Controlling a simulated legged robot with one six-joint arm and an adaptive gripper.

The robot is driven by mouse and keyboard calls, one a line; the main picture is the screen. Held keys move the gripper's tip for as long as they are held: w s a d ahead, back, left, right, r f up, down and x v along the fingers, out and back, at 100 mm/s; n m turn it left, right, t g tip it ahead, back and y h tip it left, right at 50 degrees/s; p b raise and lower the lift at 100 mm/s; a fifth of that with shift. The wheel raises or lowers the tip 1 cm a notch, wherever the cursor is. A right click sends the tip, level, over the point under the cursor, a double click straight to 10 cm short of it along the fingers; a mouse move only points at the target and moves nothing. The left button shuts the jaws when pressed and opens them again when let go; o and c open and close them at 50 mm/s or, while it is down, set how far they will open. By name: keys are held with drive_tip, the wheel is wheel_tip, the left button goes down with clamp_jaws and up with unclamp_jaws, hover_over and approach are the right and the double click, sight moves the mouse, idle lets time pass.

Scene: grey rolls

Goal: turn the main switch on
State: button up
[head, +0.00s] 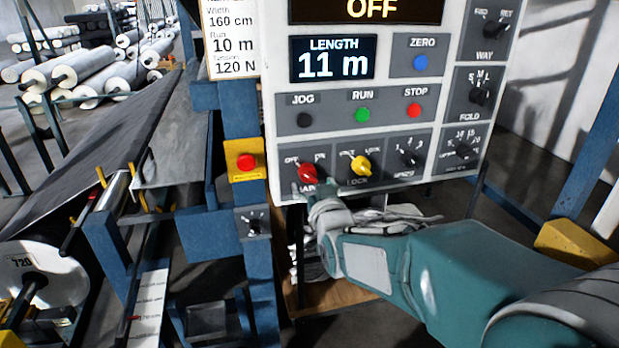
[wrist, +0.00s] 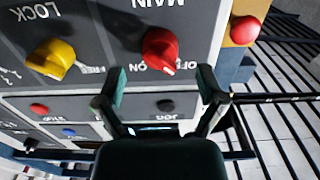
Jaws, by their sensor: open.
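The main switch is a red rotary knob (head: 308,173) at the lower left of the control panel (head: 272,140), with OFF and ON labels above it. In the wrist view, where the panel is upside down, the red knob (wrist: 160,48) has its white mark toward the OFF side. The panel's top display (head: 371,9) reads OFF. My gripper (head: 316,188) is just below and in front of the knob. In the wrist view my gripper (wrist: 161,78) is open, its two fingers apart on either side of the knob, with nothing held between them.
A yellow LOCK knob (head: 361,165) is close beside the main switch. A red button on a yellow box (head: 246,161) is to its left. JOG, RUN (head: 363,115) and STOP buttons are above. Blue machine frame and rollers fill the left.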

sight(310, 179)
drive_tip(key=x, duration=0.2)
drive_tip(key=shift+w+a+f, duration=0.1)
drive_tip(key=shift+w+a, duration=0.1)
drive_tip(key=shift+w, duration=0.45)
drive_tip(key=shift+d, duration=0.1)
drive_tip(key=c, duration=1.2)
drive_tip(key=shift+o, duration=0.2)
